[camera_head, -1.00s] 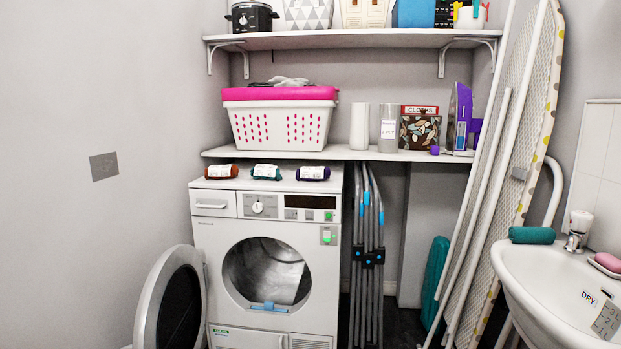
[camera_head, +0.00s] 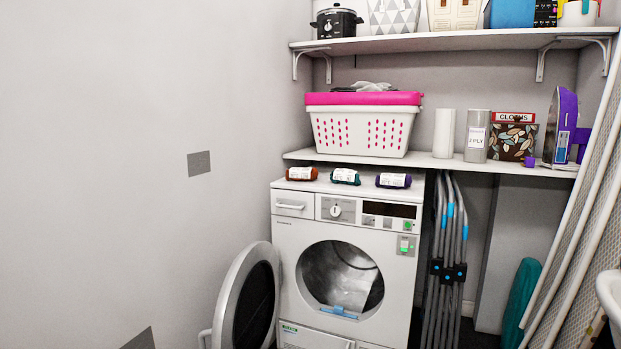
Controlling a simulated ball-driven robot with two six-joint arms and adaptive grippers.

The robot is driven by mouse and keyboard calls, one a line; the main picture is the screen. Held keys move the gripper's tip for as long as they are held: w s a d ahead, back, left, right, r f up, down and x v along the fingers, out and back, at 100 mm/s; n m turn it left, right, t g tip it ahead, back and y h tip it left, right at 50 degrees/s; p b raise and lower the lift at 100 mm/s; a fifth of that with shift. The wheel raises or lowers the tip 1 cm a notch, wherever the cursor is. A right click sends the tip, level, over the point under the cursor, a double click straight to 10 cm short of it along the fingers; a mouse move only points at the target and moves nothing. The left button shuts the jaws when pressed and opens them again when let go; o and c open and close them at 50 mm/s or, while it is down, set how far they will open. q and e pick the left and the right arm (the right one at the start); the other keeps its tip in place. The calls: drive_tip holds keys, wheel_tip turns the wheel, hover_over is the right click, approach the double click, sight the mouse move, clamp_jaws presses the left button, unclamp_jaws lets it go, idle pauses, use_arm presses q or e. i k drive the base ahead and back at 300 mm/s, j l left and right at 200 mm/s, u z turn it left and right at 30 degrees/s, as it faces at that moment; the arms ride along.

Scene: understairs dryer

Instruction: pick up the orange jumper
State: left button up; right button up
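I see no garment that is clearly an orange jumper. The only orange-brown thing is a small rolled bundle (camera_head: 301,173) with a white label, like a yarn ball, on top of the dryer at the left. A teal bundle (camera_head: 345,176) and a purple bundle (camera_head: 393,180) lie beside it in a row. The white dryer (camera_head: 290,235) has its round door (camera_head: 250,300) swung open to the left. Its drum (camera_head: 340,275) looks pale inside, with no orange showing. Neither of my grippers is in view.
A white basket (camera_head: 362,130) with a pink top stands on the lower shelf (camera_head: 470,165), beside rolls and boxes. A folded grey airer (camera_head: 447,265) stands right of the dryer. White poles lean at the far right. A basin edge (camera_head: 609,290) shows there.

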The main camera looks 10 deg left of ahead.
sight(305, 173)
drive_tip(key=i+u, duration=0.1)
drive_tip(key=u, duration=0.6)
drive_tip(key=i+l+u, duration=0.2)
drive_tip(key=u, duration=0.15)
drive_tip(key=i+l+u, duration=0.15)
drive_tip(key=l+u, duration=0.15)
drive_tip(key=l, duration=0.2)
drive_tip(key=i+l+u, duration=0.1)
drive_tip(key=l+u, duration=0.25)
